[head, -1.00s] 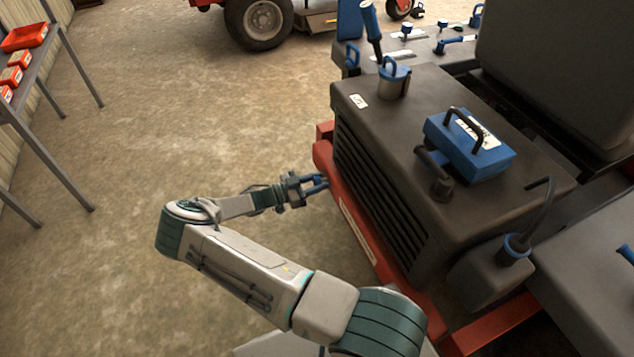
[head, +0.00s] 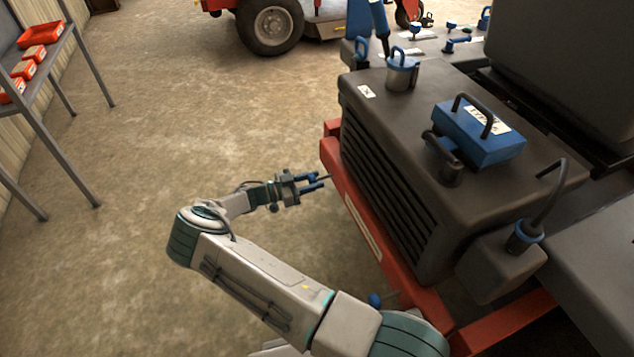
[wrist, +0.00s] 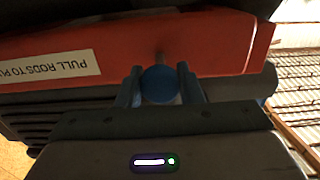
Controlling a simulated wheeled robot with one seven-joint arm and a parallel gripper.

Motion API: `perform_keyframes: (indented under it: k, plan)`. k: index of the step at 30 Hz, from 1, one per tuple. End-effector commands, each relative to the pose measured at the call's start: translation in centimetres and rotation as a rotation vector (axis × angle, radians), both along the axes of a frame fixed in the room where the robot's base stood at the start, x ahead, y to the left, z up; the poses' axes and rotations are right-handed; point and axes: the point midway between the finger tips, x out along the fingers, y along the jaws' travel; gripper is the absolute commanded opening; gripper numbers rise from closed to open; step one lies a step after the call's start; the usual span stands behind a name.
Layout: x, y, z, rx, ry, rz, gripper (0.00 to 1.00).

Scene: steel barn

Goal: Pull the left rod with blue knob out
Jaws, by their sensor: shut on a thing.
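The left blue knob (wrist: 160,85) sits between the two fingers of my gripper (wrist: 161,88) in the wrist view, and the fingers are shut on it. A short length of its thin rod (wrist: 159,59) shows between the knob and the red bar (wrist: 215,50). In the head view, my gripper (head: 318,181) is just left of the red bar (head: 350,205), with the thin rod (head: 326,177) spanning the gap. The knob is mostly hidden by the fingers there. A second blue knob (head: 375,299) sticks out lower along the bar.
A dark engine housing (head: 400,190) with a slatted side rises behind the bar. A white label (wrist: 50,70) about pulling rods is on the bar. A metal shelf with red boxes (head: 42,32) stands at left. The floor (head: 180,110) left of the bar is open.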

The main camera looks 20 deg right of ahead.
Motion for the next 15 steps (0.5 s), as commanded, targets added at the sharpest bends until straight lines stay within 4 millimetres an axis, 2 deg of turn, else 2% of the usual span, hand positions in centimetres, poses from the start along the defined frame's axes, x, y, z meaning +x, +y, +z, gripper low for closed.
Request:
perform_keyframes:
  k: [1, 3, 11, 15]
  plan:
    - [0.0, 0.7, -0.1, 0.006, 0.001, 0.008, 0.42]
    - [0.0, 0.6, -0.1, 0.006, 0.001, 0.007, 0.55]
    - [0.0, -0.3, -0.1, 0.003, 0.0, -0.006, 0.55]
    - [-0.1, 0.7, 0.0, 0.004, 0.0, -0.004, 0.55]
